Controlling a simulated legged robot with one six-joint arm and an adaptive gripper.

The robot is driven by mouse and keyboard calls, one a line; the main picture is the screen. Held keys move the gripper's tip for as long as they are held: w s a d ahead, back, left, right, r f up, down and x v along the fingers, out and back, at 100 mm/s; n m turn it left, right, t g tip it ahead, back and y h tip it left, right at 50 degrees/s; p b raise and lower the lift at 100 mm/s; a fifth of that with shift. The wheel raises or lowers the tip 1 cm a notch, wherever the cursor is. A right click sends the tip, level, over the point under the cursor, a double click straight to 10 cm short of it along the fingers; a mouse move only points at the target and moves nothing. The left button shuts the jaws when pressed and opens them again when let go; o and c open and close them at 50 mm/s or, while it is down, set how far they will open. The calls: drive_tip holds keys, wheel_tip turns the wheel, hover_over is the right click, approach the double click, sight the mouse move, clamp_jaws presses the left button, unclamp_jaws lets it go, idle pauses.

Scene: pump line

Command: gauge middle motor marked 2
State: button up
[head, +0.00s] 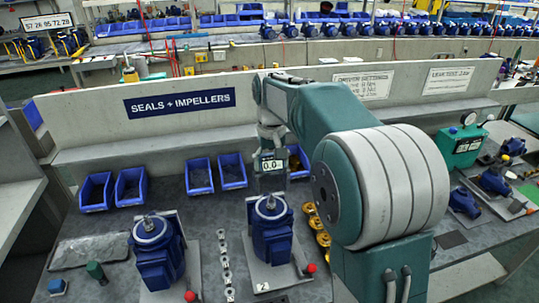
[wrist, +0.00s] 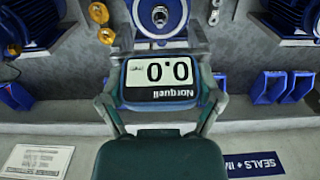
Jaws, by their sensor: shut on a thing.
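My gripper (head: 270,146) is shut on a gauge (head: 271,165) with a pale display reading 0.0. In the wrist view the gauge (wrist: 160,80) appears upside down between the fingers, marked Norquell. The blue middle motor (head: 270,232) stands upright on a grey plate marked 2, with its metal shaft pointing up. The gauge is above and just behind this shaft in the head view; I see no contact. The wrist view shows the motor's top (wrist: 160,12) and shaft beyond the gauge. A red knob (head: 310,268) is at the plate's right.
Another blue motor (head: 155,248) stands to the left. A third motor (wrist: 30,20) shows in the wrist view; my arm hides it in the head view. Blue bins (head: 200,176) line the back. Metal parts (head: 225,262) and yellow parts (head: 318,228) lie on the bench.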

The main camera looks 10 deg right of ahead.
drive_tip(key=shift+a+f, duration=0.1)
drive_tip(key=shift+f, duration=3.15)
drive_tip(key=shift+f, duration=0.1)
drive_tip(key=o, duration=1.1)
drive_tip(key=shift+s, duration=0.1)
drive_tip(key=shift+r, duration=4.5)
